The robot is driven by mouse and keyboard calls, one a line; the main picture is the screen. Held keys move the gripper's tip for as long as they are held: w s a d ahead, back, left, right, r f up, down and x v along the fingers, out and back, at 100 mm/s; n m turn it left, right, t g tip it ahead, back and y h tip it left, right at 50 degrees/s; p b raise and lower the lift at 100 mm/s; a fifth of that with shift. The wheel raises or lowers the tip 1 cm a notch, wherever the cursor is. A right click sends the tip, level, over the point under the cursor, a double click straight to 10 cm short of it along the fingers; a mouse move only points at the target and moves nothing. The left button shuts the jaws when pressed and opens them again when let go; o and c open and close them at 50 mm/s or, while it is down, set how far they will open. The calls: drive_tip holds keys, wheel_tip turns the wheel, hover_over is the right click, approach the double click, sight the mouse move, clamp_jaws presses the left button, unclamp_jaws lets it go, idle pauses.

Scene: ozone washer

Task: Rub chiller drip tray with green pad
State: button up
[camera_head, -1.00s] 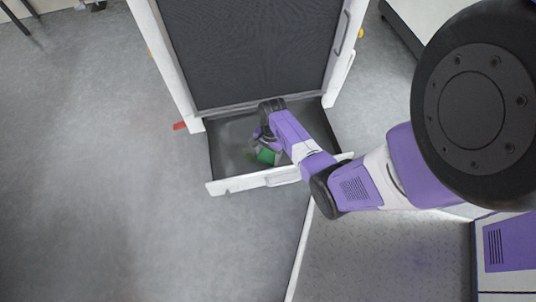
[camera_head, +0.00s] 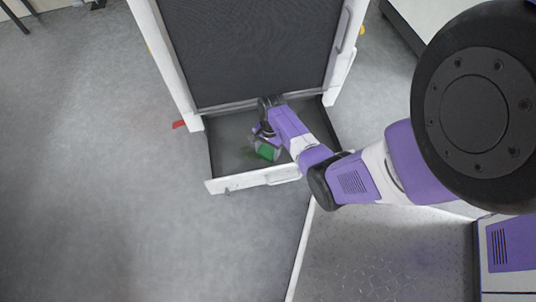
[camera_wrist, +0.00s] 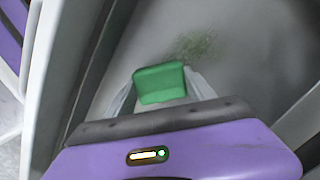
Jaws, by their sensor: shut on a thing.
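The chiller drip tray (camera_head: 230,160) is a pulled-out drawer with a dark grey floor and a white front, at the foot of the white cabinet. My gripper (camera_head: 264,146) reaches down into it and is shut on the green pad (camera_head: 268,152). In the wrist view the pad (camera_wrist: 160,83) sits between my two pale fingertips (camera_wrist: 160,92), over the tray floor (camera_wrist: 245,60). A greenish smudge (camera_wrist: 197,45) lies on the floor just beyond the pad. I cannot tell whether the pad touches the floor.
The cabinet's dark mesh panel (camera_head: 250,50) rises behind the tray. The tray's white front wall (camera_head: 255,179) and side walls enclose my gripper closely. A small red piece (camera_head: 178,124) juts out at the cabinet's left foot. Grey floor (camera_head: 90,180) is clear to the left.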

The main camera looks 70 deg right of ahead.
drive_tip(key=shift+w+d+b, duration=0.2)
drive_tip(key=shift+w+d, duration=0.1)
drive_tip(key=shift+d, duration=0.2)
drive_tip(key=shift+w+d+b, duration=0.2)
drive_tip(key=shift+w+d, duration=0.1)
drive_tip(key=shift+d, duration=0.2)
drive_tip(key=shift+w+d+f+b, duration=0.1)
drive_tip(key=shift+w+d+b, duration=0.5)
drive_tip(key=shift+d, duration=0.25)
drive_tip(key=shift+w+d+b, duration=0.4)
drive_tip(key=shift+d+b, duration=0.25)
drive_tip(key=shift+d, duration=0.15)
drive_tip(key=shift+w+a, duration=0.6)
drive_tip(key=shift+w, duration=0.35)
drive_tip(key=shift+s+a+r+p, duration=0.3)
drive_tip(key=shift+a+p, duration=0.25)
drive_tip(key=shift+p, duration=0.4)
drive_tip(key=shift+s+a+f+p, duration=0.15)
drive_tip(key=shift+s+a+p, duration=0.3)
drive_tip(key=shift+a+p, duration=0.15)
drive_tip(key=shift+s+a+f+p, duration=0.15)
drive_tip(key=shift+s+a+p, duration=0.3)
drive_tip(key=shift+a, duration=0.2)
